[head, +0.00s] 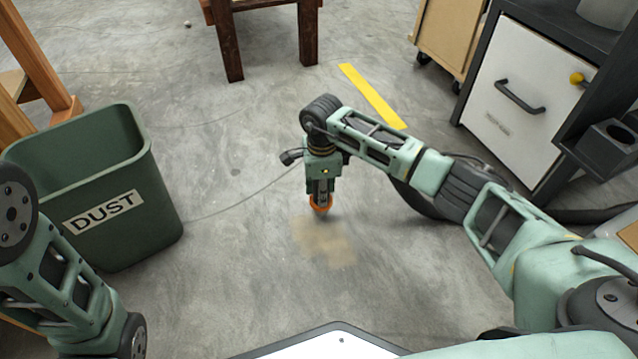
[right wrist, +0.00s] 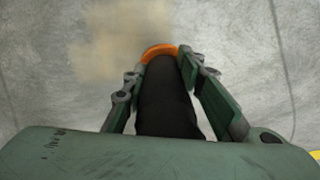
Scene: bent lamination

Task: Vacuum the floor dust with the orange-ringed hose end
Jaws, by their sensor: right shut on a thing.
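My right gripper (head: 321,190) points down over the floor and is shut on the black hose end with an orange ring (head: 321,204). In the right wrist view the dark hose (right wrist: 165,100) lies between the gripper's two fingers (right wrist: 168,85), with the orange ring (right wrist: 160,51) at its far end. A patch of tan dust (head: 327,243) lies on the floor just in front of the hose end; it also shows in the right wrist view (right wrist: 118,45). I cannot tell whether the hose end touches the floor. My left gripper is not in view; only my left arm shows.
A green bin labelled DUST (head: 103,211) stands at the left. A wooden stool (head: 229,45) is at the back. A dark cabinet with a white door (head: 515,105) stands at the right. Yellow tape (head: 372,95) marks the floor. The floor around the dust is clear.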

